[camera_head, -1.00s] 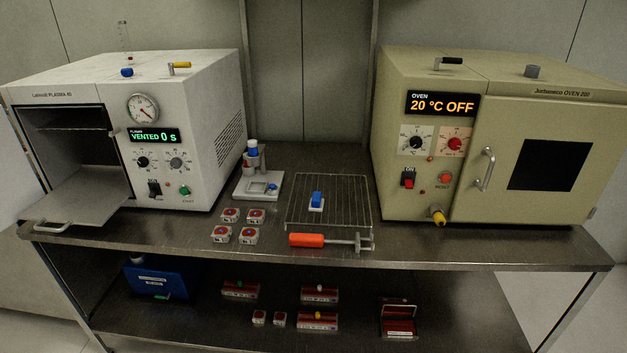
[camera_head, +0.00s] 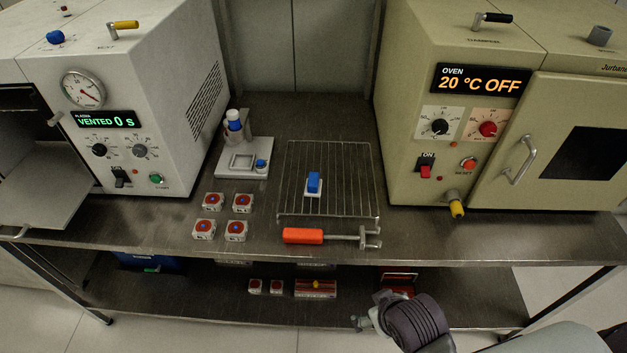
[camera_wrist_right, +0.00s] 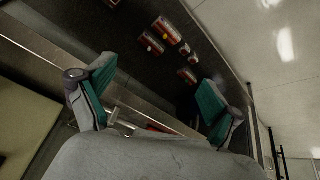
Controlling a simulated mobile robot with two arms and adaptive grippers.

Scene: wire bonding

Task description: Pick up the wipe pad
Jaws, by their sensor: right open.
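What looks like the wipe pad (camera_head: 314,185), a blue block on a white base, sits upright on the wire rack (camera_head: 290,205) in the middle of the bench. My right gripper (camera_head: 364,316) is low at the front, below and to the right of the pad and well apart from it. In the right wrist view my right gripper (camera_wrist_right: 152,100) has its two teal-lined fingers spread wide with nothing between them. The pad cannot be made out in that view. My left gripper is out of view.
An orange-handled tool (camera_head: 303,236) lies at the bench's front edge. Several small labelled boxes (camera_head: 241,203) and a dispenser stand (camera_head: 257,150) are left of the rack. The plasma machine (camera_head: 150,80) and oven (camera_head: 420,180) flank the bench. Red boxes (camera_head: 316,289) sit on the lower shelf.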

